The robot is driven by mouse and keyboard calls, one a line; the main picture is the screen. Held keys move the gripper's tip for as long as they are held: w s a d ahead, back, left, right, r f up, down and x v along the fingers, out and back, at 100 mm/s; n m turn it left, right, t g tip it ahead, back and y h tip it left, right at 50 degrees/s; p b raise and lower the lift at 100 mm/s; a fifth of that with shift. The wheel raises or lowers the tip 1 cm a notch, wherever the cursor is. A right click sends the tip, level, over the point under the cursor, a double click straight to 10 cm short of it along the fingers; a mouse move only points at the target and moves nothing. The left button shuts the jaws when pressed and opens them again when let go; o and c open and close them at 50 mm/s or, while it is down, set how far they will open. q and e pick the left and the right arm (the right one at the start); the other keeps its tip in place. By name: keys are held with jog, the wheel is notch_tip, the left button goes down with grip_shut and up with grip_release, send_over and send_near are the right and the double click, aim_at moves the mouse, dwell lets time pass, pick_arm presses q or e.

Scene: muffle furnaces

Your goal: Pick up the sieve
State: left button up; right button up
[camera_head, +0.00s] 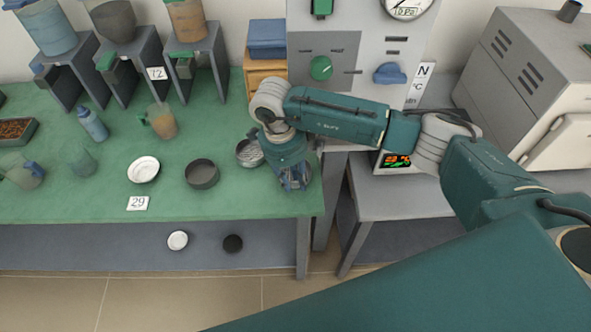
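A round grey metal dish with a pale, mesh-like inside, which looks like the sieve (249,153), sits on the green table top. My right arm partly covers its right side. A dark grey round pan (201,174) stands to its left, and its inside is plain. My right gripper (296,183) points down over the table's right end, to the right of and nearer than the sieve. No object shows in it, but its fingers are dark and small, so I cannot tell how far apart they are. My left gripper is not in view.
A white bowl (143,169), a beaker (161,122) and a blue bottle (92,124) stand on the table to the left. Dispensers on grey stands line the back. A grey panel with a gauge (408,7) rises behind my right arm. Two small dishes lie on the lower shelf.

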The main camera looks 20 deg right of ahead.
jog(key=shift+f, duration=0.3)
grip_shut()
jog(key=shift+r, duration=0.1)
